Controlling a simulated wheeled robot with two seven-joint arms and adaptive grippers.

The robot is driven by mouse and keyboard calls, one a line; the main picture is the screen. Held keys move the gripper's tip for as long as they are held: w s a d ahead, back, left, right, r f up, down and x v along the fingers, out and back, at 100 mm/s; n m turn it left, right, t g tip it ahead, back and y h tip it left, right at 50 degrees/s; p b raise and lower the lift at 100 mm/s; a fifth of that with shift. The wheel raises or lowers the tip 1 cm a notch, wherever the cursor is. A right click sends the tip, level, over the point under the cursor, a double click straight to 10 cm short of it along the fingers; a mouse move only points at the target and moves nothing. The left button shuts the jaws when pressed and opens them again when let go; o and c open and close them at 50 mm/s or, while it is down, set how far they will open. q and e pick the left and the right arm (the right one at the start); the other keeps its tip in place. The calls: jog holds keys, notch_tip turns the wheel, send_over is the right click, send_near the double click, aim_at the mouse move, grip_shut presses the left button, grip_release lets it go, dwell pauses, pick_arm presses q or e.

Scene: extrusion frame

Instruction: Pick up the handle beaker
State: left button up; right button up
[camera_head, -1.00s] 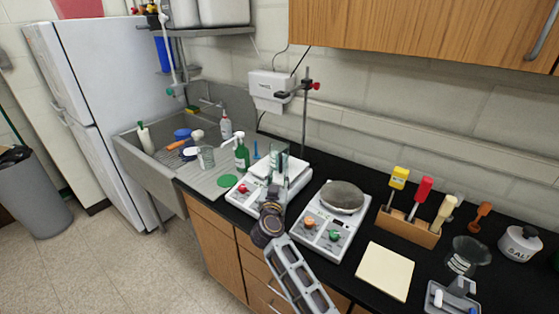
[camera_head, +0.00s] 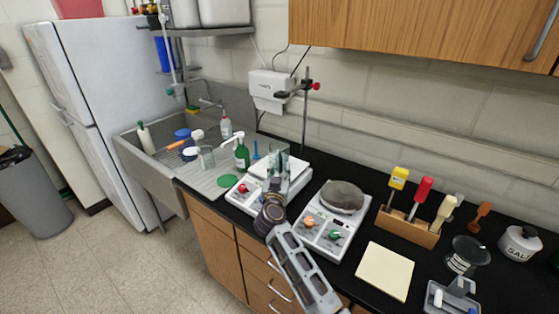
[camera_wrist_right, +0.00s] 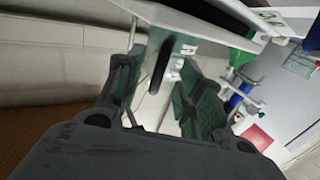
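My right gripper (camera_head: 278,163) is over the left white benchtop device, near its pale top. In the right wrist view its two dark fingers (camera_wrist_right: 160,90) stand apart, with a pale surface and a dark slot-like shape showing between them. A clear glass beaker (camera_head: 206,157) stands on the sink's drainboard, left of the gripper. Another glass beaker (camera_head: 468,256) with white markings stands at the right of the bench. I cannot make out a handle on either. My left gripper is out of view.
A right hotplate (camera_head: 325,234) carries a grey, rounded item. A green bottle (camera_head: 242,156) and a stand rod (camera_head: 305,120) are close to my gripper. A wooden rack (camera_head: 408,228), a cream pad (camera_head: 385,271) and a salt jar (camera_head: 520,244) lie further right.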

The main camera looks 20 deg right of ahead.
aim_at(281, 168)
jog(key=shift+x, duration=1.7)
grip_shut()
